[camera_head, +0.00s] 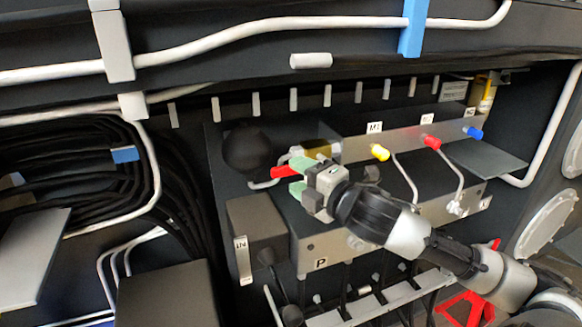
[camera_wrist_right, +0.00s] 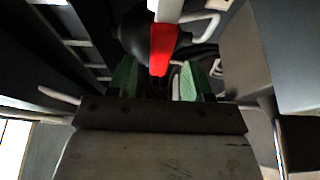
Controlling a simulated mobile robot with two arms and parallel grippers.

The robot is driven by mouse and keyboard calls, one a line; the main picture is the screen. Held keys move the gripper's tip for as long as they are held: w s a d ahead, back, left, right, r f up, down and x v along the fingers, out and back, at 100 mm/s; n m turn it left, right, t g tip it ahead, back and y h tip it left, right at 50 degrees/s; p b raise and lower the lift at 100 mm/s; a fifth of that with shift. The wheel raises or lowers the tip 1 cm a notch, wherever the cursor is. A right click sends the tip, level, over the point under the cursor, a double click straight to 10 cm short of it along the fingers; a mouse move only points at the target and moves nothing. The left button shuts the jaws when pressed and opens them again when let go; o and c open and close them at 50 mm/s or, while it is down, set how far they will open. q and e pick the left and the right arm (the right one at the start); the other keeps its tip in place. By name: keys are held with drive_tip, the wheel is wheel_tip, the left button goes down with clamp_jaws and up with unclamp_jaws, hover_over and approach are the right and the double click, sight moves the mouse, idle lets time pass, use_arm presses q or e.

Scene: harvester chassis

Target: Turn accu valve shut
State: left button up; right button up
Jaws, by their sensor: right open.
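The valve has a red handle (camera_head: 283,172), which sits beside a round black accumulator (camera_head: 246,147) on the valve block. In the right wrist view the red handle (camera_wrist_right: 162,48) hangs from a white stem, its tip level with the fingertips. My right gripper (camera_head: 293,177) is open, with its green fingers on either side of the handle's end. In the wrist view the fingers of this gripper (camera_wrist_right: 160,80) stand apart with a gap beside the handle; I cannot tell whether either one touches it. The fingers partly hide the handle in the head view. My left gripper is not in view.
Black hoses (camera_head: 75,165) bundle at the left. A white pipe (camera_head: 270,25) runs above.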

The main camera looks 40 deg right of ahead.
drive_tip(key=shift+w+a+p, duration=0.15)
drive_tip(key=shift+w+p, duration=0.1)
drive_tip(key=shift+w, duration=0.45)
drive_tip(key=shift+w+a+p, duration=0.1)
drive_tip(key=shift+w+p, duration=0.15)
drive_tip(key=shift+w, duration=0.45)
drive_tip(key=shift+c, duration=0.3)
clamp_jaws()
